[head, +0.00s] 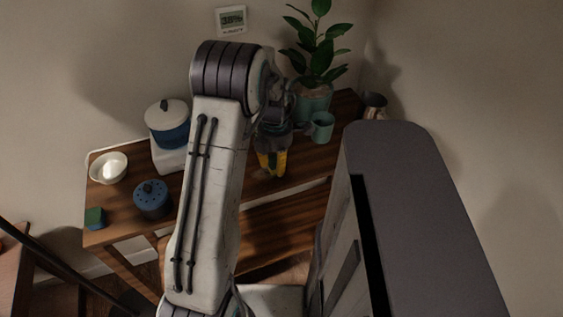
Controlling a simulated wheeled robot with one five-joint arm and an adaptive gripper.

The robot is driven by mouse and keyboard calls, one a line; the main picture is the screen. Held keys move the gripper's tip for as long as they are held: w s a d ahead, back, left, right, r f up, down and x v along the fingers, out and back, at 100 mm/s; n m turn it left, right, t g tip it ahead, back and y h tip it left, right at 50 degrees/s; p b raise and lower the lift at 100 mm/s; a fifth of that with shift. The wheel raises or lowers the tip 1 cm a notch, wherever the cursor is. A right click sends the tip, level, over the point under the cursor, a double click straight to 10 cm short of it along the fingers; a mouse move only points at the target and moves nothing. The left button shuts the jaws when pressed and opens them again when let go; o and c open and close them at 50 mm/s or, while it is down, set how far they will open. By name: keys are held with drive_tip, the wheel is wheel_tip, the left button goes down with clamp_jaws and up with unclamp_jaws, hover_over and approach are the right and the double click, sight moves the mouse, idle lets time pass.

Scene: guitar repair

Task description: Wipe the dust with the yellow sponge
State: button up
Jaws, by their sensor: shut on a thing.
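My gripper (271,168) points down over the right part of the wooden table, in front of the plant pot. It is shut on a yellow thing, which looks like the yellow sponge (264,161); dark fingers cover part of it. The sponge is at or just above the tabletop; I cannot tell if it touches. No dust can be made out on the wood. My arm hides the middle of the table.
The wooden table (233,197) also holds a white bowl (108,168), a blue lidded pot (168,128) on a white base, a blue perforated jar (152,200), a small green-and-blue block (95,218), a potted plant (313,101), a teal mug (322,127) and a metal pitcher (375,105).

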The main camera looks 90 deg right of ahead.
sight(251, 175)
drive_tip(key=shift+w+a+f+b, duration=0.15)
drive_tip(key=shift+w+a+b, duration=0.25)
drive_tip(key=shift+w, duration=0.6)
drive_tip(key=shift+w+a+f+b, duration=0.1)
drive_tip(key=shift+w+a+b, duration=0.1)
drive_tip(key=shift+w+a, duration=0.55)
drive_tip(key=shift+w+a+r, duration=0.1)
drive_tip(key=shift+w+a, duration=0.1)
drive_tip(key=shift+w, duration=0.65)
drive_tip(key=shift+w+a, duration=0.15)
drive_tip(key=shift+w, duration=0.65)
drive_tip(key=shift+d+r, duration=0.15)
drive_tip(key=shift+d, duration=0.2)
drive_tip(key=shift+s+d+r+p, duration=0.1)
drive_tip(key=shift+s+d+p, duration=0.15)
drive_tip(key=shift+s, duration=0.45)
drive_tip(key=shift+s+d+r+p, duration=0.1)
drive_tip(key=shift+s+d, duration=0.25)
drive_tip(key=shift+s, duration=0.35)
drive_tip(key=shift+s+d+f+p, duration=0.1)
drive_tip(key=shift+s+d+p, duration=0.3)
drive_tip(key=shift+s, duration=0.8)
drive_tip(key=shift+s+d+f+p, duration=0.15)
drive_tip(key=shift+s+d, duration=0.4)
drive_tip(key=shift+s, duration=0.6)
drive_tip(key=shift+s+d+f+p, duration=0.1)
drive_tip(key=shift+s+d+p, duration=0.3)
drive_tip(key=shift+s, duration=0.8)
drive_tip(key=shift+c, duration=0.2)
